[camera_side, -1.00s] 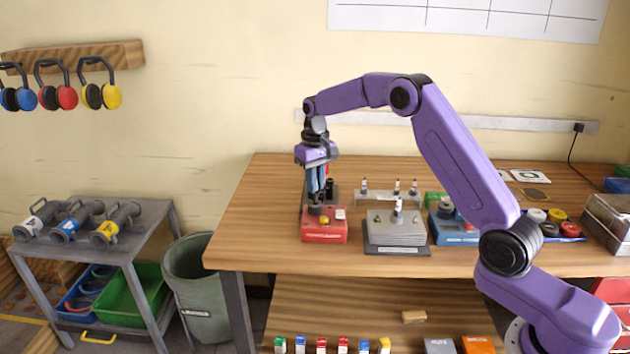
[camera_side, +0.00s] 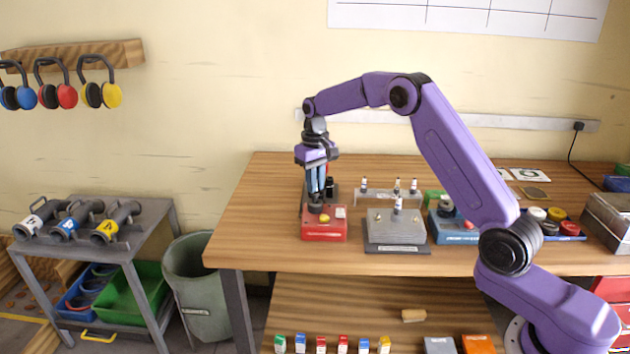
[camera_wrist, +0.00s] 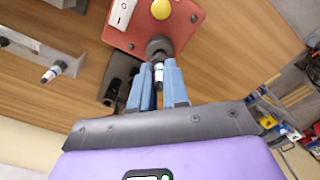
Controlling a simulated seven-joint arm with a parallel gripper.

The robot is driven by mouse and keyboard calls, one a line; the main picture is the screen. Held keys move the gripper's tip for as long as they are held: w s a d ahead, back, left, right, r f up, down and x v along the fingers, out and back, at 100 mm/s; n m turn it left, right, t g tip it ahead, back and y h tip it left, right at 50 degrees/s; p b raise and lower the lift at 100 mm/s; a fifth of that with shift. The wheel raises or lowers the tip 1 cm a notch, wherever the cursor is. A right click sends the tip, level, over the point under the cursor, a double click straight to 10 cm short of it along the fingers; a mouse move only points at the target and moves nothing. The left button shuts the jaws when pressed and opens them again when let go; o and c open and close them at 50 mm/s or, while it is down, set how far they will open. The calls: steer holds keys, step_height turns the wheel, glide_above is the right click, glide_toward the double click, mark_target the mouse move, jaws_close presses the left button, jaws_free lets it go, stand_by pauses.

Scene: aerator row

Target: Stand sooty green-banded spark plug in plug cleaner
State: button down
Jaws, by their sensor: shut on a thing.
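The plug cleaner, a red box (camera_side: 325,233) with a yellow button, a white switch and a dark round socket, stands at the left of the bench. In the wrist view the red box (camera_wrist: 137,28) is at the top. My gripper (camera_side: 316,194) points down just over the dark socket. In the wrist view its blue fingers (camera_wrist: 158,76) are shut on a spark plug (camera_wrist: 158,73) with a white body and a dark end. The plug is in line with the dark socket (camera_wrist: 159,48), its far end at or in the opening; how deep I cannot tell. Its band's colour is unclear.
A pale rack (camera_side: 375,196) with several plugs stands behind. A grey block (camera_side: 395,229) with one upright plug is right of the cleaner, then a blue device (camera_side: 455,236). A dark object (camera_wrist: 118,78) is close beside my fingers. The bench's left part is clear.

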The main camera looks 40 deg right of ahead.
steer(key=shift+f, duration=1.1)
steer(key=c, duration=1)
jaws_free()
steer(key=shift+c, duration=0.2)
steer(key=shift+r, duration=3.5)
